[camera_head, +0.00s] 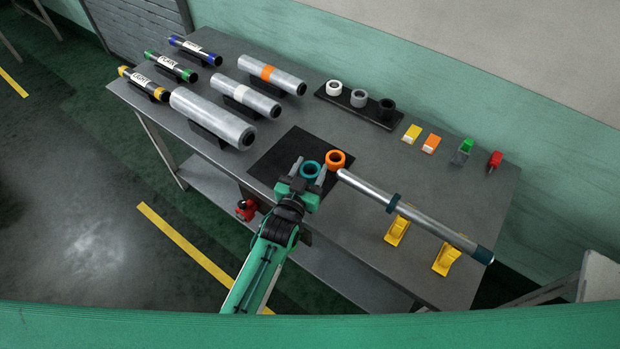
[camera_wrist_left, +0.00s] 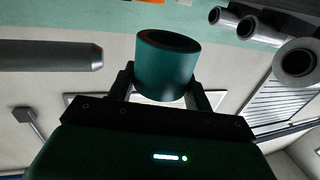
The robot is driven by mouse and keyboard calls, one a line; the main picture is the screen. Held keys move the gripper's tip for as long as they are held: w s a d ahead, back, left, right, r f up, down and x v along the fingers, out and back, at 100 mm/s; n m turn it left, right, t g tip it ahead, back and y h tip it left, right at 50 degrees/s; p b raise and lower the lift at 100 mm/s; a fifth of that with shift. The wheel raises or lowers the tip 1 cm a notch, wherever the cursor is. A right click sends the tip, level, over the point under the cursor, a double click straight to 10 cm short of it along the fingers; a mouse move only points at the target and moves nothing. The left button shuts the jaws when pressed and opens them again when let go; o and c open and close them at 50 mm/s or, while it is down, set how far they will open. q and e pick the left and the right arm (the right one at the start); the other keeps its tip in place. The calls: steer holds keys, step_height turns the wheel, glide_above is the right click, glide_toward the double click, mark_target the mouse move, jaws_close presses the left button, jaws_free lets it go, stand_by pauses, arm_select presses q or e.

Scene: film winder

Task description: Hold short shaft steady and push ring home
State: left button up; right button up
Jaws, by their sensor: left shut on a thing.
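A silver shaft (camera_head: 430,223) lies on two yellow stands (camera_head: 398,231) at the right of the table. It has a dark teal collar (camera_head: 393,203) partway along and a teal band near its right end. My left gripper (camera_head: 310,171) is shut on a teal ring (camera_head: 310,169), left of the shaft's free left end and apart from it. The left wrist view shows the teal ring (camera_wrist_left: 168,65) between the fingers, with the shaft (camera_wrist_left: 50,56) off to the left. An orange ring (camera_head: 336,159) is just right of the held ring. My right gripper is out of view.
A black mat (camera_head: 270,165) lies below the left gripper. Silver and labelled rolls (camera_head: 213,117) fill the left of the table. A black tray (camera_head: 338,102) with white, grey and black rings and several small coloured items (camera_head: 412,133) stand at the back.

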arm_select(q)
step_height(320, 180, up, 15)
steer(key=b, duration=0.1)
steer(key=shift+f+b, duration=0.15)
steer(key=shift+b, duration=0.25)
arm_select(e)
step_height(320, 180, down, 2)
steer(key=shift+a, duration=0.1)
